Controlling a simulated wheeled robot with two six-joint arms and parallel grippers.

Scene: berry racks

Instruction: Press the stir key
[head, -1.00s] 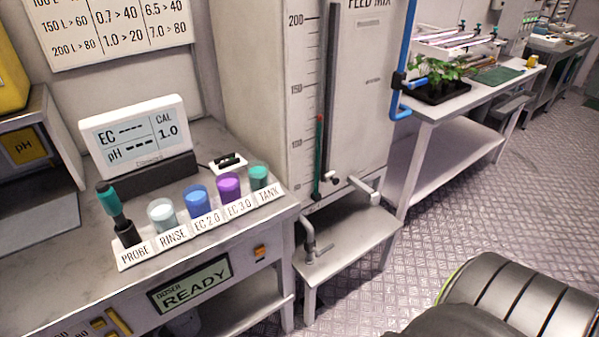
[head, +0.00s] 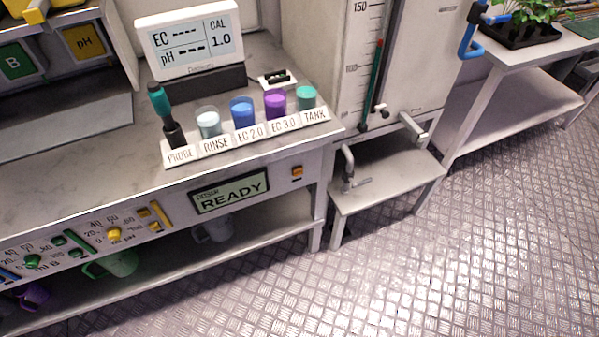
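No key with a readable "stir" label shows. The bench front carries a small orange key (head: 297,171) at its right end, right of the doser display (head: 229,193), which reads "READY". Several small yellow and green keys and two dials, one with a green knob (head: 32,261) and one with a yellow knob (head: 114,234), sit further left on the same front panel. Their labels are too small or cut off to tell which is the stir key. Neither of my grippers is in view.
On the bench stand an EC/pH meter (head: 190,38), a probe (head: 166,112) and several labelled cups. A tall feed mix tank (head: 420,60) and a low stand (head: 390,180) are to the right. Jugs sit on the shelf below. The metal floor (head: 400,280) in front is clear.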

